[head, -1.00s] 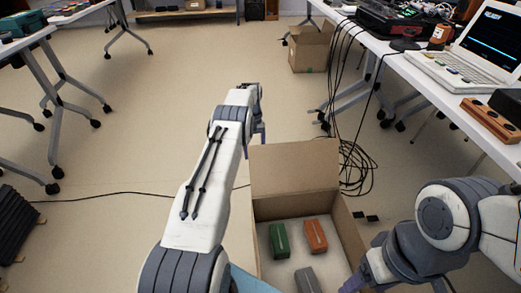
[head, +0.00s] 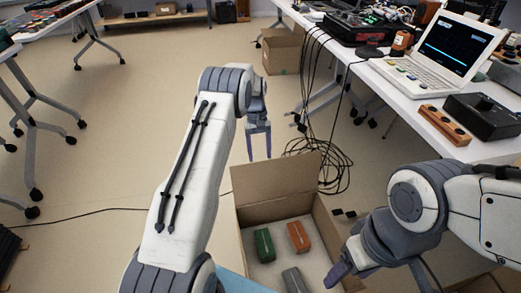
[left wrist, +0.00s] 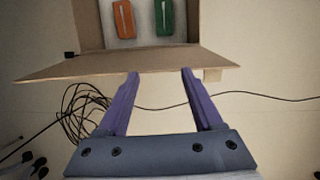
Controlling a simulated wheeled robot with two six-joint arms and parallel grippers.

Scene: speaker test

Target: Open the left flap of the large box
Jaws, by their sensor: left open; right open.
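The large cardboard box (head: 328,228) stands open on the floor, low in the head view. It holds a green block (head: 264,245), an orange block (head: 298,237) and a grey block (head: 292,278). Its far flap (head: 275,180) stands up. My left arm hides part of the area left of the box, and I cannot make out a left flap. My left gripper (head: 260,155) is open and empty, just beyond the far flap. In the left wrist view, its fingertips (left wrist: 160,73) are near the flap's edge (left wrist: 110,66). My right gripper (head: 335,277) is open at the box's right side.
A coil of black cables (head: 325,170) lies on the floor beyond the box. A table (head: 400,95) with a laptop (head: 452,55) and other gear stands at the right. A smaller box (head: 284,54) stands farther back. Floor left of my left arm is mostly clear.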

